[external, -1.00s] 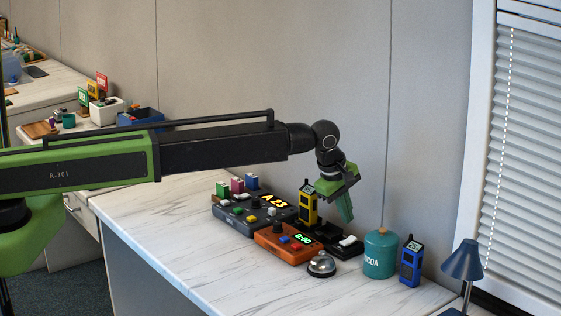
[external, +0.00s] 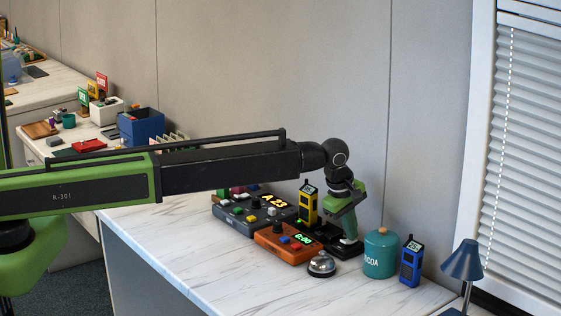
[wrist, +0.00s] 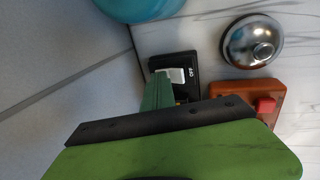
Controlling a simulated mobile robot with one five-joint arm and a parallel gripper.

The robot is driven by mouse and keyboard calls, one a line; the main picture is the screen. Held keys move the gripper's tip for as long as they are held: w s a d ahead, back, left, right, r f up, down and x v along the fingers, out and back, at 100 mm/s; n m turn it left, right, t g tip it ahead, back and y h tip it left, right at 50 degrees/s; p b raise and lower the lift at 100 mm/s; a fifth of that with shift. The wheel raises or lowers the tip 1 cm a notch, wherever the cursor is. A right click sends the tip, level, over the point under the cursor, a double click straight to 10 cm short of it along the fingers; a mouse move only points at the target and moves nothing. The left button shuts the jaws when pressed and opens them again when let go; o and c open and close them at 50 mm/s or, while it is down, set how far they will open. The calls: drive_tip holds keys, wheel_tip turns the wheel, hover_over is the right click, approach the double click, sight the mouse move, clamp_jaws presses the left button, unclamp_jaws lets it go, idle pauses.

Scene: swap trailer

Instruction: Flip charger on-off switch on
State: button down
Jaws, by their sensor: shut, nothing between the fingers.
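The charger is a black base (external: 346,250) with a yellow handheld radio (external: 307,204) standing at its left end. Its white rocker switch (wrist: 176,75) shows in the wrist view, with the word OFF printed on the black panel beside it. My gripper (external: 348,238) is shut and empty, pointing down over the switch end of the charger. In the wrist view its green fingers (wrist: 158,92) reach the switch's left edge and hide part of the base. I cannot tell whether they touch the rocker. In the external view the gripper mostly covers the switch.
An orange timer (external: 287,244) and a silver bell (external: 321,264) sit close in front. A teal canister (external: 381,252) and a blue radio (external: 410,262) stand to the right. A dark console (external: 250,217) is at the left. The wall is close behind.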

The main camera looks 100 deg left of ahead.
drive_tip(key=shift+s, duration=0.1)
drive_tip(key=shift+s+d, duration=0.5)
drive_tip(key=shift+d, duration=0.1)
drive_tip(key=shift+r, duration=0.15)
drive_tip(key=p+v, duration=1.3)
drive_tip(key=shift+s+d+r, duration=0.3)
